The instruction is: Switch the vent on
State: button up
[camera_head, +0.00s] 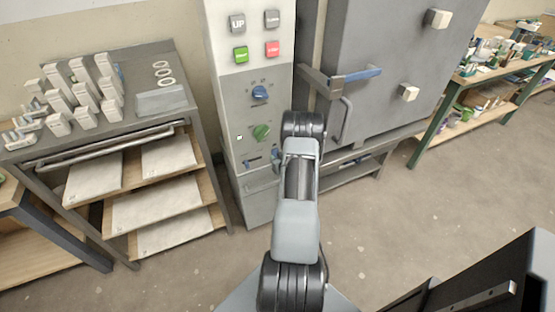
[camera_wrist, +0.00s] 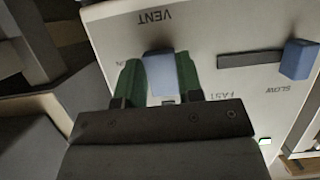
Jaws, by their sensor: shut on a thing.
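The vent switch (camera_wrist: 159,72) is a blue block on the pale control panel, under the upside-down label VENT in the wrist view. My gripper (camera_wrist: 158,77) has a green finger on each side of the switch and is shut on it. The letters ON show partly at the left of the switch, behind a finger. In the head view my forearm comes up to the lower part of the control panel (camera_head: 238,112), and the gripper's hold on the switch is hidden there.
A slider with a blue knob (camera_wrist: 299,59) sits beside the switch, at its SLOW end. Above are a green dial (camera_head: 261,132) and a blue dial (camera_head: 260,92). A grey kiln door (camera_head: 390,60) with a handle is close on the right; a shelf rack (camera_head: 190,105) stands left.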

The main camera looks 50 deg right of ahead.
jog(key=shift+f+t+h+b, duration=0.3)
jog(key=shift+f+t+b, duration=0.4)
jog(key=shift+b, duration=1.35)
jog(key=shift+c, duration=0.4)
jog(key=t+b, duration=0.1)
jog(key=b, duration=0.2)
jog(key=t+h+b, duration=0.1)
jog(key=b, duration=0.2)
jog(key=shift+w+r+t+b, duration=0.2)
jog(key=shift+t+b, duration=0.1)
jog(key=shift+t, duration=0.1)
jog(key=o, duration=0.9)
jog(key=shift+o, duration=0.2)
jog(key=shift+d, duration=0.1)
jog(key=shift+s, duration=0.1)
